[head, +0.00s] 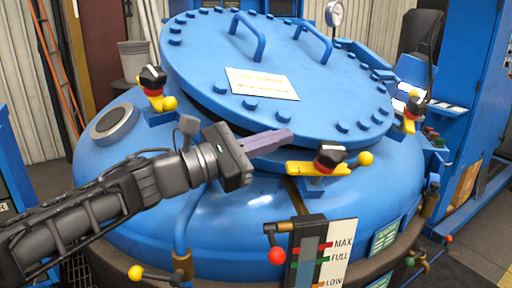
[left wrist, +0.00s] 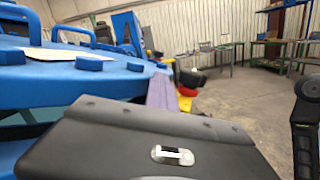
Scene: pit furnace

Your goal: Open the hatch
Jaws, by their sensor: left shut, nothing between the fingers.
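The hatch (head: 215,60) is a round blue lid with bolts along its rim, two handles and a white label. It sits tilted on the blue furnace body, with a dark gap under its near rim. It also shows in the left wrist view (left wrist: 40,72). Yellow clamps with black-and-red knobs stand around it, one near left (head: 155,90), one in front (head: 318,165) and one at right (head: 412,112). My left gripper (head: 288,137) is shut and empty, its purple-grey fingers by the lid's front rim, left of the front clamp. Contact cannot be told. My right gripper is not in view.
A level gauge (head: 338,255) and a red ball knob (head: 277,256) are on the furnace front below my left gripper. A gauge dial (head: 334,14) stands behind the lid. A blue cabinet (head: 470,90) stands at right, with grey floor beside it.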

